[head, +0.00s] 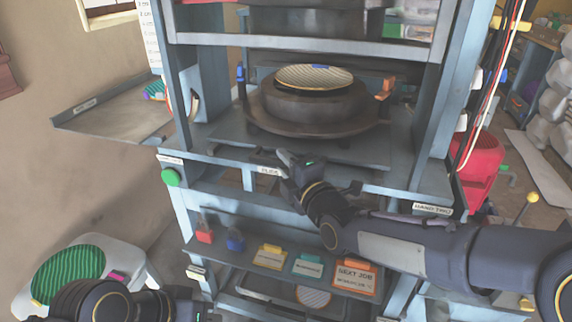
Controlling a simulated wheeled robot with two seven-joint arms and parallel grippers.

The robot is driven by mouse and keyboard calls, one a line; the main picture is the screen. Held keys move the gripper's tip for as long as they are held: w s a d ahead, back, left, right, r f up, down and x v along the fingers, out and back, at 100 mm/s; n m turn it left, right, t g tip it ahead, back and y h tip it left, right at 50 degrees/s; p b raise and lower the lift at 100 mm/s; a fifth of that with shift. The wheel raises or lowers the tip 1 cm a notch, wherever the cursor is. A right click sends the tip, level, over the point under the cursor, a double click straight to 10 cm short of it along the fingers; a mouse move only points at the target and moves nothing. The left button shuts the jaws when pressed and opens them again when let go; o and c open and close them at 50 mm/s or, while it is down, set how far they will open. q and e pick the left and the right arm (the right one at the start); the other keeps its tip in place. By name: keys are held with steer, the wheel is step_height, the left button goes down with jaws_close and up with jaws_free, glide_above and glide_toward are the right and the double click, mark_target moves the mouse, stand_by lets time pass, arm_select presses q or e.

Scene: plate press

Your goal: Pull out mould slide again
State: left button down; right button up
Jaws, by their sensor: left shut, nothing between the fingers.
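The mould slide (230,132) is a grey-blue plate in the press frame. On it sits a dark round mould (312,110) with a pale ribbed disc (314,76) on top. My left gripper (190,306) is shut and empty at the bottom left, away from the slide, and partly cut off by the frame edge.
A shelf below carries red (204,236) and blue (236,240) items and several cards, one reading NEXT JOB (354,276). A white stool (128,262) with a green ribbed disc (68,272) stands lower left. A side tray (110,118) juts left. A red chair (478,165) stands right.

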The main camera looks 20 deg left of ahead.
jaws_close()
steer(key=shift+a, duration=0.1)
stand_by(0.3)
